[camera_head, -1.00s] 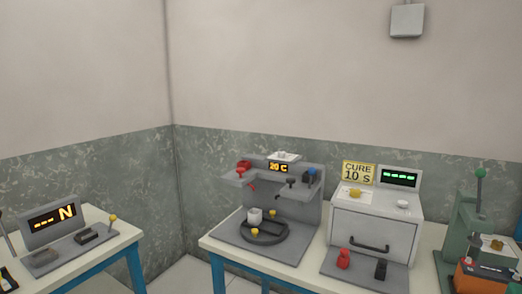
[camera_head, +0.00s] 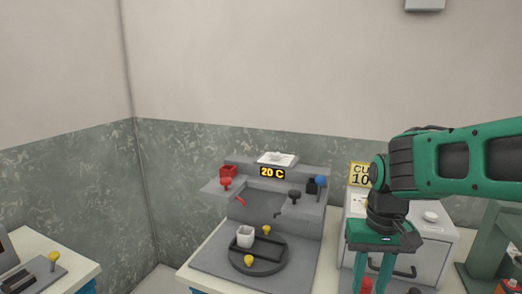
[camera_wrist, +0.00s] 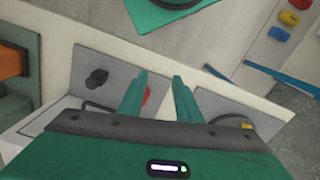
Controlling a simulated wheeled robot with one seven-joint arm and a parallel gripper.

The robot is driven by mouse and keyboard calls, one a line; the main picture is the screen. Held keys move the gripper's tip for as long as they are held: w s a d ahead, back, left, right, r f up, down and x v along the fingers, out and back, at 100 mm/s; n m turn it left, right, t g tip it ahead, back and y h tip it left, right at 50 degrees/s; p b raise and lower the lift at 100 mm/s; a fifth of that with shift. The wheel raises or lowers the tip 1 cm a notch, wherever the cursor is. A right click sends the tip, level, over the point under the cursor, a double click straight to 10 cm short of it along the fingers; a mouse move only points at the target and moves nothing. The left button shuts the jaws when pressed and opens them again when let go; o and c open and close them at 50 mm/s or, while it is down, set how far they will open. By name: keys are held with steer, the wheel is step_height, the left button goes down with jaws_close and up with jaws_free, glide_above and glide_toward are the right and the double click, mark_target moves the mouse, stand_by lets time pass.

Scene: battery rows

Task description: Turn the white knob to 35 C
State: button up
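A white knob (camera_head: 277,157) sits on a pale plate on top of the grey station (camera_head: 205,262). The display (camera_head: 272,172) below it reads 20 C. The knob's pointer is too small to read, and I do not make it out in the wrist view. My gripper (camera_head: 373,280) hangs fingers-down in front of the oven, to the right of and lower than the knob. In the wrist view its two fingers (camera_wrist: 160,82) are apart with nothing held between them.
The station carries a red block (camera_head: 228,171), a blue-topped lever (camera_head: 321,181) and a round turntable (camera_head: 258,262) with a white cup (camera_head: 245,236). The oven (camera_head: 445,245), partly behind my arm, has another white knob (camera_head: 430,217). Black (camera_wrist: 97,77) and red parts lie below my gripper.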

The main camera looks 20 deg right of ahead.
steer(key=shift+o, duration=0.9)
steer(key=shift+w+d, duration=0.1)
steer(key=shift+o, duration=0.9)
steer(key=shift+d+r, duration=0.3)
steer(key=shift+r, duration=0.65)
steer(key=shift+n+h, duration=0.3)
steer(key=shift+n, duration=0.5)
steer(key=w+d+r, duration=0.1)
steer(key=w+r, duration=0.4)
steer(key=w, duration=0.3)
steer(key=w+d+r, duration=0.2)
steer(key=w+r, duration=0.4)
steer(key=w, duration=0.2)
steer(key=w+d+r, duration=0.2)
steer(key=w+r, duration=0.4)
steer(key=w, duration=0.2)
steer(key=shift+w+d, duration=0.1)
steer(key=shift+w, duration=0.15)
steer(key=w+a+r, duration=0.1)
steer(key=w+r, duration=0.4)
steer(key=w, duration=0.5)
step_height(320, 180, up, 2)
steer(key=n, duration=0.2)
glide_above(276, 156)
steer(key=w, duration=0.2)
steer(key=f, duration=1)
steer(key=shift+s+d+f, duration=0.2)
steer(key=shift+d+f, duration=0.05)
steer(key=shift+d, duration=0.05)
steer(key=shift+c, duration=0.7)
